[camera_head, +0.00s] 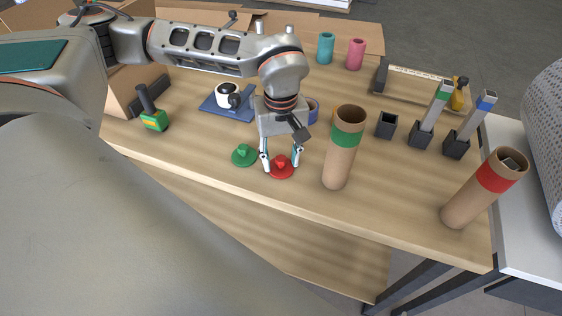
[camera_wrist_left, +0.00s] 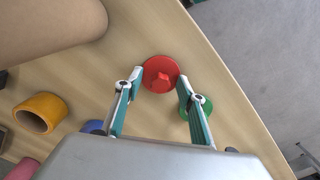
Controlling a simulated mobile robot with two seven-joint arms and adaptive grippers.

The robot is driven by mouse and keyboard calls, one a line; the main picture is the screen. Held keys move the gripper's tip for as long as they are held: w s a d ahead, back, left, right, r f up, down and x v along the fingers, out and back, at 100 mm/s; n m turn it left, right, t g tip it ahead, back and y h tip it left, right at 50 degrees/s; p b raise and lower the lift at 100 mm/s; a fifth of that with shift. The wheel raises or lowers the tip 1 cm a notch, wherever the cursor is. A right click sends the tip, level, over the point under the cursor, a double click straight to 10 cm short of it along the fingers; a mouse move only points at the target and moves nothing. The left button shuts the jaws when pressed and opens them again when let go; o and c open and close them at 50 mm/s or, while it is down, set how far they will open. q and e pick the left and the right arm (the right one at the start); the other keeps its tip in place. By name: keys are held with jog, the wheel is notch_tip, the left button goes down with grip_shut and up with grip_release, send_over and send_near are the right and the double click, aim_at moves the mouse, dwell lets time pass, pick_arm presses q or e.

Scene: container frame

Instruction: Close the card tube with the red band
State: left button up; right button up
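The card tube with the red band (camera_head: 468,204) stands at the right end of the table, its top open and something pale and grey showing inside. A red cap with a knob (camera_head: 281,172) lies on the table near the front edge; it also shows in the left wrist view (camera_wrist_left: 160,73). My left gripper (camera_head: 280,166) points down over the red cap, its open fingers on either side of the knob. In the left wrist view the fingers (camera_wrist_left: 160,79) are apart with nothing held. Whether they touch the cap I cannot tell. My right gripper is not in view.
A green cap (camera_head: 244,156) lies just left of the red one. An open green-banded tube (camera_head: 340,165) stands between my gripper and the red-banded tube.

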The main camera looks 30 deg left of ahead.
aim_at(281, 158)
pick_arm(q)
jog(key=c, duration=0.9)
jog(key=shift+o, duration=0.2)
jog(key=shift+r, duration=0.15)
